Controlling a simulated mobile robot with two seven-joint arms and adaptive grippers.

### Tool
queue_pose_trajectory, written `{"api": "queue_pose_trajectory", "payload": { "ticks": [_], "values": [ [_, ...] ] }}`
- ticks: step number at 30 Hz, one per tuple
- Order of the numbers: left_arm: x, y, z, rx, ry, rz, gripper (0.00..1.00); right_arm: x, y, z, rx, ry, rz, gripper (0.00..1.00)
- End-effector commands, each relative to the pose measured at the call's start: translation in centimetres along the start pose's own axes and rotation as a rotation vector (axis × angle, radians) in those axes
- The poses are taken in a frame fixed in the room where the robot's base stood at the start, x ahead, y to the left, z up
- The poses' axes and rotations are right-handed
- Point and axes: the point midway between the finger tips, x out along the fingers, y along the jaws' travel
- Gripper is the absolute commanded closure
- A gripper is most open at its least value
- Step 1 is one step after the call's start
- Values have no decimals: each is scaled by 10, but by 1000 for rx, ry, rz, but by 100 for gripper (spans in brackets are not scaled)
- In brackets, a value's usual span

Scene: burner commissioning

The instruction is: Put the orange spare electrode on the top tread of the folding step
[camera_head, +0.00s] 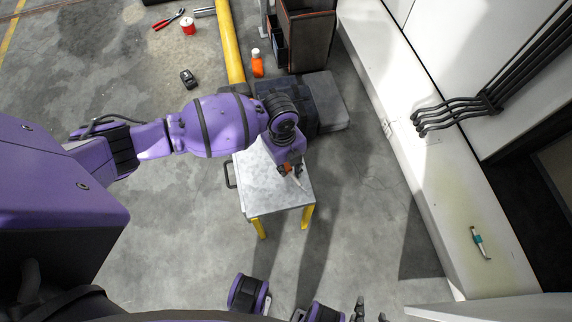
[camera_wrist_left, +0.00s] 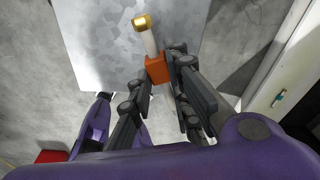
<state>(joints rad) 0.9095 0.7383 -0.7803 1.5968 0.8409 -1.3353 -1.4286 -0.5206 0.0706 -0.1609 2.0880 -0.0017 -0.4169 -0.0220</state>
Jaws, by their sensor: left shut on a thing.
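The folding step has a grey metal top tread (camera_head: 262,190) and yellow legs, and stands mid-picture in the head view. The tread (camera_wrist_left: 100,45) also fills the upper left of the left wrist view. My left gripper (camera_head: 290,170) is over the tread's right part, shut on the orange spare electrode (camera_head: 299,181). In the wrist view the fingers (camera_wrist_left: 160,72) hold the electrode's orange block (camera_wrist_left: 156,69); its white rod and brass tip point away over the tread. I cannot tell whether it touches the tread. My right gripper (camera_head: 370,310) shows at the bottom edge, its dark fingertips apart.
A teal electrode-like part (camera_head: 478,240) lies on the pale ledge (camera_head: 455,205) at right. Behind the step are a dark case (camera_head: 325,100), an orange bottle (camera_head: 257,65) and a yellow pipe (camera_head: 231,45). Red pliers (camera_head: 168,19) lie farther back. The tread's left part is bare.

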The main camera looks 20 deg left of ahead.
Motion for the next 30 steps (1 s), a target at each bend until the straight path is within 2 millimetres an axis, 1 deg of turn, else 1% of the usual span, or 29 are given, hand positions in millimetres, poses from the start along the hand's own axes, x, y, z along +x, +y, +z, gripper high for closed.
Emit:
{"api": "queue_pose_trajectory", "payload": {
  "ticks": [1, 4, 8, 10, 12, 15, 18, 25, 29, 30],
  "values": [
    [8, -3, 8, -4, -1, -1, 100, 2, 0, 2, 2, -1, 0, 60],
    [16, -6, 17, -2, -2, -2, 100, 3, 0, 2, 4, 1, 0, 60],
    [22, -8, 23, -1, -2, -2, 100, 4, 0, 3, 6, 0, 0, 60],
    [30, -10, 28, -1, -1, -1, 100, 6, 0, 5, 7, -3, 1, 60],
    [42, -9, 28, -2, 0, -1, 100, 7, 1, 8, 8, -7, 2, 60],
    [53, -9, 30, -2, -1, -2, 100, 8, 1, 11, 10, -11, 3, 60],
    [56, -9, 30, 0, -2, -4, 100, 8, 2, 12, 11, -13, 4, 60],
    [55, -9, 30, 0, -3, -4, 100, 8, 2, 14, 12, -16, 4, 60],
    [60, -9, 31, 0, -2, -3, 100, 10, 2, 16, 12, -19, 5, 60],
    [59, -9, 31, 0, -3, -3, 77, 9, 2, 16, 13, -19, 5, 60]
  ]
}}
